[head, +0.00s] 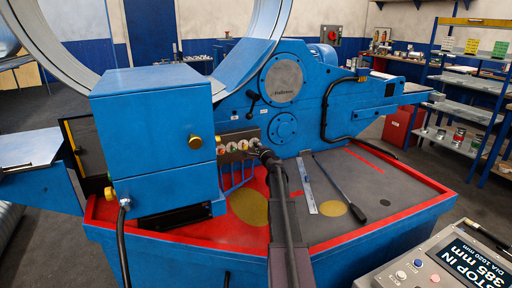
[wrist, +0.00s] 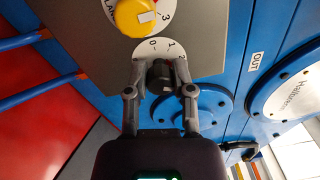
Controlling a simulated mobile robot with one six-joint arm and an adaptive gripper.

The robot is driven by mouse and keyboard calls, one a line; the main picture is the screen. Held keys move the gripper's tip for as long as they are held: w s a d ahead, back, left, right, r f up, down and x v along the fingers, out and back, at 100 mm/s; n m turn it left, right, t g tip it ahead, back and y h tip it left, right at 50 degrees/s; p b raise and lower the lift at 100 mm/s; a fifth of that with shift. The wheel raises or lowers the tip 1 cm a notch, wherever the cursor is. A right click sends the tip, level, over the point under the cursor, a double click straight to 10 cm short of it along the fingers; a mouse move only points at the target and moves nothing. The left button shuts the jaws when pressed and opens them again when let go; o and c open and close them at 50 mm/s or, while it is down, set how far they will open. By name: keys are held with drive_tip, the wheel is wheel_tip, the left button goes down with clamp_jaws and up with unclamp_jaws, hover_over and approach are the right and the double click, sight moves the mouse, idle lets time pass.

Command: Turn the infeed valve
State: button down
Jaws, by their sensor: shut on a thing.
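A row of valve knobs on a panel (head: 236,135) sits on the front of the blue machine. My gripper (head: 257,146) is at the right end of this row and hides the knob there. In the wrist view my gripper (wrist: 160,78) has its two fingers on either side of a black valve knob (wrist: 160,72) and is shut on it. The knob's white dial (wrist: 155,46) shows 0, 1 and 2; its name is hidden or out of view. A yellow knob (wrist: 136,16) with its own numbered dial is just above it and apart from my fingers.
A blue box housing (head: 155,135) stands left of the panel. A black lever (head: 253,97) sticks out above the knobs. A steel rule (head: 307,187) and a long black-handled bar (head: 340,188) lie on the red-edged deck. A control box with a display (head: 450,265) is at lower right.

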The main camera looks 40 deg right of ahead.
drive_tip(key=shift+w+n, duration=0.1)
drive_tip(key=shift+n, duration=1.9)
drive_tip(key=shift+c, duration=2.4)
unclamp_jaws()
drive_tip(key=shift+m, duration=0.3)
